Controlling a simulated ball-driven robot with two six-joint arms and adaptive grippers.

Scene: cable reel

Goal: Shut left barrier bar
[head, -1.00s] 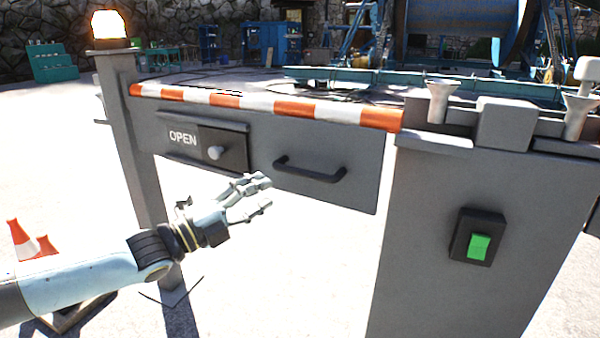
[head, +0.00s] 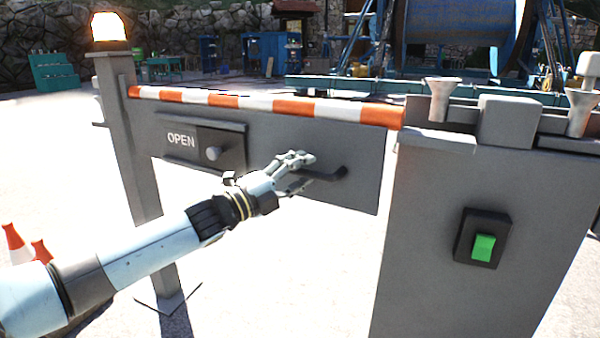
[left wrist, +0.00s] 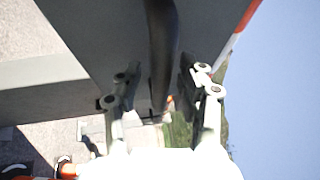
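The left barrier bar (head: 265,104) is orange and white striped, on top of a grey panel (head: 350,145) between the left post and the grey cabinet. The panel carries an OPEN plate with a round knob (head: 213,153) and a dark handle (head: 342,173). My left gripper (head: 306,164) is at the handle and hides its left part. In the left wrist view the handle (left wrist: 162,45) runs between the fingers of my open left gripper (left wrist: 160,80), with a visible gap on each side. My right gripper is not in view.
The grey cabinet (head: 470,200) at the right has a green switch (head: 484,247) and pale funnel-shaped posts on top. The left post (head: 125,145) bears a lit lamp (head: 108,30). Traffic cones (head: 15,243) stand at lower left. A large blue reel (head: 455,22) is behind.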

